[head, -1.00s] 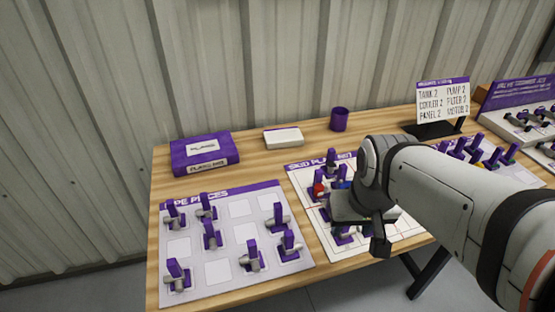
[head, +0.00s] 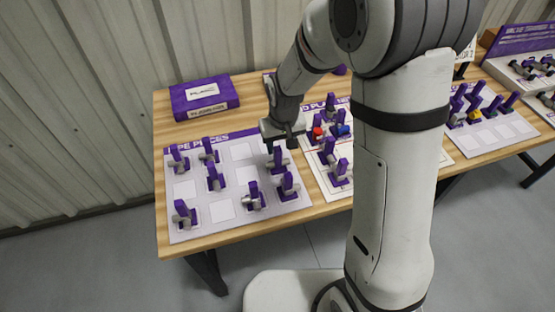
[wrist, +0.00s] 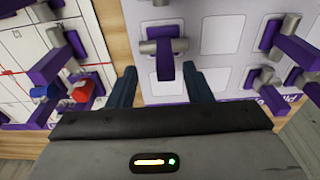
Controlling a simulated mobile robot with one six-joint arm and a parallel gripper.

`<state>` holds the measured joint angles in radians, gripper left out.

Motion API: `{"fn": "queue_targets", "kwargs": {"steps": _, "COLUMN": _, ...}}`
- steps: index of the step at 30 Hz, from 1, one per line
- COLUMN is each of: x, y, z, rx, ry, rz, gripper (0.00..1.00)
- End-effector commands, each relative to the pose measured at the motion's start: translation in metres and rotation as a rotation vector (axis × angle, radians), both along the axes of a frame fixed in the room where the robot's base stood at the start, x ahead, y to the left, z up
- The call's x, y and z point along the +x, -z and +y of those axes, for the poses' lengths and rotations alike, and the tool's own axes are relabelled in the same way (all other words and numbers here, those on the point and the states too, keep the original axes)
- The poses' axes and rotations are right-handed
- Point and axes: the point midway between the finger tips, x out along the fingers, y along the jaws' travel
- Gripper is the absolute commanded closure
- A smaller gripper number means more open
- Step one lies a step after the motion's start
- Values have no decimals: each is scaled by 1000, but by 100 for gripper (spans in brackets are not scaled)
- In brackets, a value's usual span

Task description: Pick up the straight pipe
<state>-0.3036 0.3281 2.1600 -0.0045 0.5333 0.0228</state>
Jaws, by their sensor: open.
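Several grey pipe pieces with upright purple handles stand on the pipe pieces sheet (head: 240,172). One of them, a short grey tube with a purple handle (head: 277,161), stands just below my gripper (head: 284,138) in the head view. In the wrist view this piece (wrist: 163,46) lies just ahead of my fingertips (wrist: 160,82), centred between them and looking like a straight tube. My gripper is open and empty, its two dark fingers spread apart.
The plan sheet (head: 313,178) to the right holds purple-handled parts, including a red (head: 317,134) and a blue one, partly hidden by my arm. Neighbouring pipe pieces (head: 288,186) stand close by. A purple box (head: 205,97) sits at the back left. Several sheet squares are empty.

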Motion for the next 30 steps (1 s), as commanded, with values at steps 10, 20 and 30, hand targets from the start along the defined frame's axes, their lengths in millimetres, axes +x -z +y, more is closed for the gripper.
{"fn": "queue_targets", "kwargs": {"steps": 10, "x": 8, "y": 37, "z": 10, "rx": -1, "ry": 1, "rz": 3, "gripper": 55}}
{"fn": "queue_targets", "kwargs": {"steps": 20, "x": 11, "y": 57, "z": 9, "rx": 1, "ry": 2, "rz": -1, "gripper": 55}}
{"fn": "queue_targets", "kwargs": {"steps": 30, "x": 11, "y": 57, "z": 9, "rx": 1, "ry": 3, "rz": -1, "gripper": 73}}
